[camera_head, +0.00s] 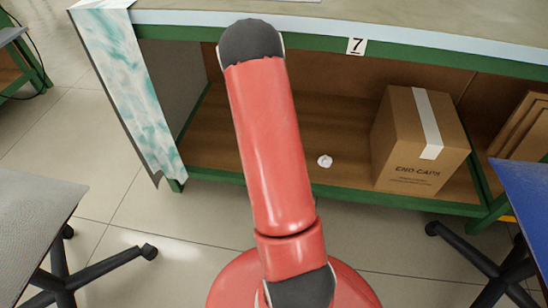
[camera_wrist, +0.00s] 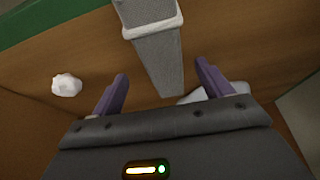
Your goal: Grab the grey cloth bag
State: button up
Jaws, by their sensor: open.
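A tall grey fabric-textured thing with a paler band round it, which looks like the grey cloth bag (camera_wrist: 158,62), stands out in the wrist view at the top middle. My gripper (camera_wrist: 161,70) has two purple fingers spread apart, one on each side of its lower end. I see a gap on both sides, and no clear contact. How far it lies beyond the fingertips I cannot tell. In the head view the bag and my gripper do not show; my red arm covers part of the shelf.
A crumpled white lump (camera_head: 324,160) lies on the brown lower shelf (camera_head: 290,135); it also shows in the wrist view (camera_wrist: 67,85). A pale thing (camera_wrist: 205,94) is partly hidden behind my right finger. A cardboard box (camera_head: 405,150) stands right. The green-edged bench top (camera_head: 420,30) overhangs.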

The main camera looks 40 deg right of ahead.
jog(key=x, duration=0.2)
jog(key=b+x, duration=0.1)
jog(key=x, duration=0.2)
jog(key=shift+w, duration=0.25)
jog(key=shift+c, duration=0.5)
jog(key=c, duration=1)
